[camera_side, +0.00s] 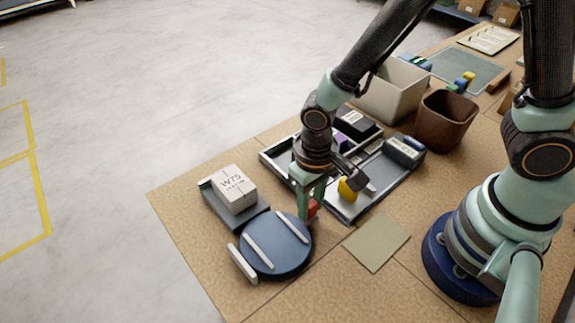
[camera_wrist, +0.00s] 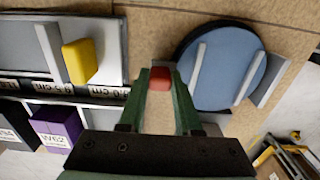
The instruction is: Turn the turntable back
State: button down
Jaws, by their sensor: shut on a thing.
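The turntable (camera_side: 272,256) is a round blue disc with a dark rim, on the near left part of the table. Two pale parallel bars cross its top. It also shows in the wrist view (camera_wrist: 222,70). My gripper (camera_side: 308,210) points down just beside the disc's edge, on the tray side. In the wrist view my gripper (camera_wrist: 159,78) has a red block (camera_wrist: 159,83) between its fingertips and is shut on it. The red block (camera_side: 312,208) shows only partly in the side view. I cannot tell whether it is joined to the turntable.
A pale bar (camera_side: 242,265) stands at the disc's outer side. A white box marked W75 (camera_side: 233,188) sits on a grey stand behind it. A divided tray (camera_side: 344,211) with a yellow block (camera_side: 347,190) lies close behind my gripper. A flat green square (camera_side: 376,243) lies to the right.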

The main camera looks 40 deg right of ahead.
jog(key=shift+s, duration=0.15)
jog(key=s+m, duration=0.3)
jog(key=m, duration=0.1)
jog(key=shift+a, duration=0.3)
jog(key=s+a+m, duration=0.1)
jog(key=m, duration=0.1)
jog(key=s+a+m, duration=0.1)
jog(key=m, duration=0.1)
jog(key=shift+s+m, duration=0.4)
jog(key=s+a+m, duration=0.1)
jog(key=m, duration=0.1)
jog(key=s+a+m, duration=0.1)
jog(key=m, duration=0.1)
jog(key=shift+a, duration=0.35)
jog(key=m, duration=0.1)
jog(key=a+m, duration=0.1)
jog(key=shift+s+a+m, duration=0.2)
jog(key=shift+a+m, duration=0.1)
jog(key=shift+m, duration=0.1)
jog(key=shift+s+a+m, duration=0.1)
jog(key=shift+a+m, duration=0.8)
jog(key=shift+m, duration=0.3)
jog(key=shift+a, duration=0.1)
jog(key=c, duration=0.6)
grip_release()
